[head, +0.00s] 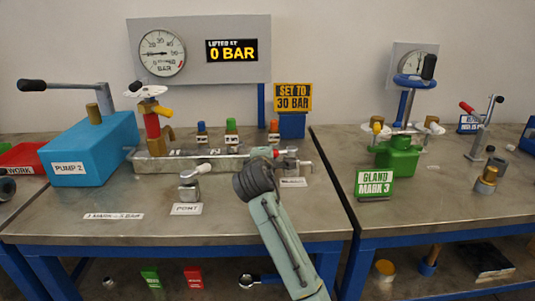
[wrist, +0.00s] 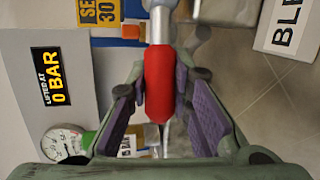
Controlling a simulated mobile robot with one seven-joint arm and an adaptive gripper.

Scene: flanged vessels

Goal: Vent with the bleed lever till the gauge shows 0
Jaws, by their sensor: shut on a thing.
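The bleed lever's red grip (wrist: 158,82) lies between the purple pads of my gripper (wrist: 163,84), which is shut on it in the wrist view. The lever's metal shaft runs up from the grip. In the head view my gripper's dark end hides most of the lever at the manifold (head: 200,161). The pressure gauge (head: 161,53) is on the grey back panel; its needle points left, but the exact reading is too small to tell. It also shows in the wrist view (wrist: 63,142). A display beside it (head: 231,50) reads LIFTED AT 0 BAR.
A SET TO 30 BAR sign (head: 292,97) stands behind the manifold. A blue PUMP 2 box (head: 92,148) with a lever is at left. A small POINT-like labelled fitting (head: 190,187) stands in front.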

